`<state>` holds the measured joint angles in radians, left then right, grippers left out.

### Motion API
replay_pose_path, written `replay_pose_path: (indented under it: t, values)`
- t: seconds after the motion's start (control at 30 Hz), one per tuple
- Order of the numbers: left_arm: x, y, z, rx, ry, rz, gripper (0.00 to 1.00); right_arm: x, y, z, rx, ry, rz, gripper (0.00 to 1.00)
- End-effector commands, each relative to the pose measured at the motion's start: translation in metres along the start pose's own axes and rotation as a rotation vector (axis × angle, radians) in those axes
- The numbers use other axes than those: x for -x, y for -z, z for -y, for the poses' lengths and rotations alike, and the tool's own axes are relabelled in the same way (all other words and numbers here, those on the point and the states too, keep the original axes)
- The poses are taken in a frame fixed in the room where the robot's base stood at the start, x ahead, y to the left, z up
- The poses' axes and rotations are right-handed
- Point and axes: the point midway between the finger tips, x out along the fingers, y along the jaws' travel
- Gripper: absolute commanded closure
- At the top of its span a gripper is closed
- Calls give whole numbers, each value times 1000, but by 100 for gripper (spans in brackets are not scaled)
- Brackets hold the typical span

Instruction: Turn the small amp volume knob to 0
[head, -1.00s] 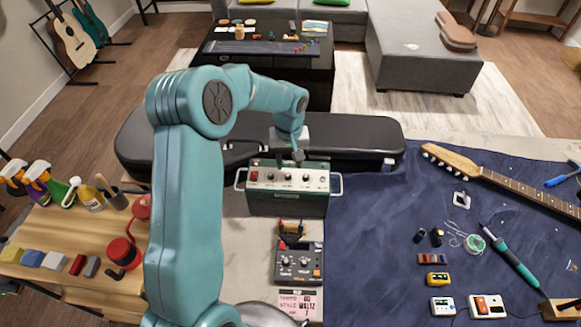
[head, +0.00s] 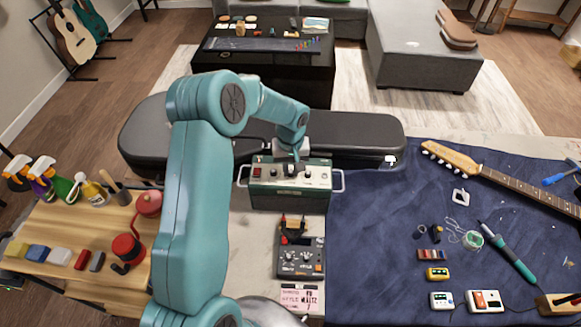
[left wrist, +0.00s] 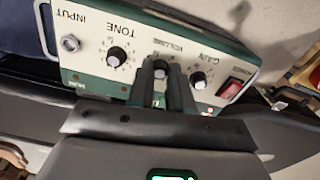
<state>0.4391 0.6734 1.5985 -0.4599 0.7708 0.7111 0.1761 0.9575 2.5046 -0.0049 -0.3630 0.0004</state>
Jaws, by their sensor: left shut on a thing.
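The small amp (head: 290,198) is a dark green box with a pale control panel and side handles, standing in front of the black case. It also shows upside down in the left wrist view (left wrist: 98,88). Its volume knob (left wrist: 160,66) is the dark knob between the tone knob (left wrist: 117,57) and the gain knob (left wrist: 198,80). My left gripper (left wrist: 160,72) is shut on the volume knob, a finger on each side. The fingers partly hide the knob, and I cannot read its setting. In the head view my left gripper (head: 295,165) is at the panel's middle. My right gripper is not in view.
A black case (head: 365,128) lies right behind the amp. A grey pedal (head: 300,262) sits in front of it. A blue mat (head: 375,230) with a guitar and small tools is at the right. Spray bottles (head: 62,188) stand at the left.

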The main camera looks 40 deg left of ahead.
Motion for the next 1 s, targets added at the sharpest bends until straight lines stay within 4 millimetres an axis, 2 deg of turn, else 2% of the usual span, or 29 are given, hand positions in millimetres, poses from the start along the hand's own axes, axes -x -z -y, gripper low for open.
replay_pose_path:
  t: [0.17,0.37,0.7,1.0]
  values:
    - [-3,1,1,30,0,-2,100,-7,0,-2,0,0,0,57]
    - [-6,1,0,131,-1,-4,100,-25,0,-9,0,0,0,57]
    - [-6,2,1,434,-2,-5,100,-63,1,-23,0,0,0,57]
    - [-5,2,1,716,-2,-5,100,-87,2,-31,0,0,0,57]
